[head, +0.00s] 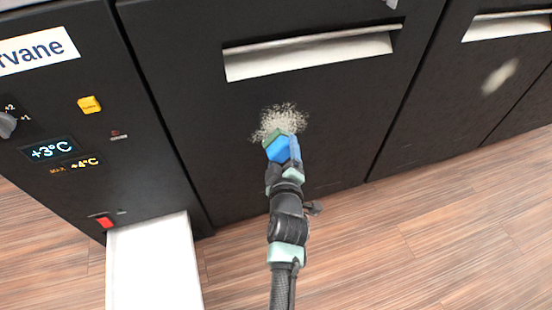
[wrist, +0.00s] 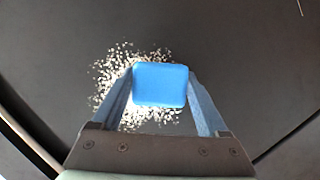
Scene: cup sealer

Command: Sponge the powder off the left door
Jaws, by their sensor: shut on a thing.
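The left door (head: 200,110) is black with a recessed pale handle (head: 308,52). A patch of pale powder (head: 284,117) lies on it below the handle; it also shows in the wrist view (wrist: 108,75) around the sponge. My gripper (head: 279,158) is shut on a sponge with a blue body (head: 279,150) and a green side (head: 271,138). In the wrist view the sponge's blue face (wrist: 160,84) sits between the two fingers and hides the middle of the powder. The green side faces the door. I cannot tell whether it touches the door.
A control panel (head: 60,120) with a display and a yellow button (head: 89,104) is at left. A white box-like surface (head: 152,262) stands below it. Another door at right has a pale smudge (head: 500,76). The wooden floor (head: 400,255) is clear.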

